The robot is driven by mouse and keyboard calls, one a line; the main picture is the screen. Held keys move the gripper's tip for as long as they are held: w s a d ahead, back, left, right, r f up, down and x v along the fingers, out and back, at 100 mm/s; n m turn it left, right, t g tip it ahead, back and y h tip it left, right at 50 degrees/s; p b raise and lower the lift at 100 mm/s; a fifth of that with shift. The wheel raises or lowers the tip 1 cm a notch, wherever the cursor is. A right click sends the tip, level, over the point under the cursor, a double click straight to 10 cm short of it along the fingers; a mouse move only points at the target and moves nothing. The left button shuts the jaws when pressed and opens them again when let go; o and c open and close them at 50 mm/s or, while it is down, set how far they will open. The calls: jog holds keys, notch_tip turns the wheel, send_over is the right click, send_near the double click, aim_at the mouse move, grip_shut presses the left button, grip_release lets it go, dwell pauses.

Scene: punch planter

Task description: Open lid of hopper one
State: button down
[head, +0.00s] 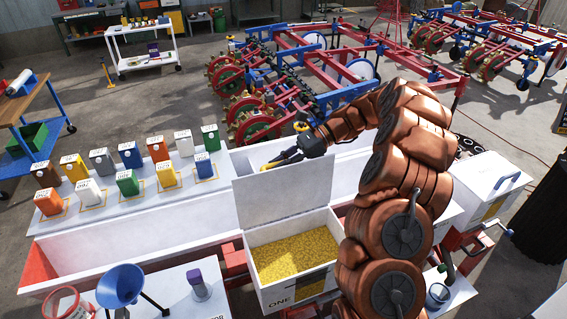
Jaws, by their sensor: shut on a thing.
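Hopper one (258,295) is a white box with "ONE" on its front, standing in the lower middle of the head view. Its lid (285,195) stands upright at the back of the box, so the hopper is open. Yellow grain (295,255) fills the inside. My gripper (268,164) is at the upper edge of the lid, on its far side, with dark fingers pointing left. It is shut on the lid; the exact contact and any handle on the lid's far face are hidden. My copper-coloured arm covers the right side of the hopper.
Several coloured canisters (130,155) stand on the white bench at left. A blue funnel (122,285) is at front left. Red and blue farm machinery (310,70) fills the back.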

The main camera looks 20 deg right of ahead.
jog(key=shift+a+f, duration=0.1)
jog(key=c, duration=1.1)
grip_release()
jog(key=shift+c, duration=0.2)
jog(key=v, duration=0.7)
jog(key=shift+d, duration=0.3)
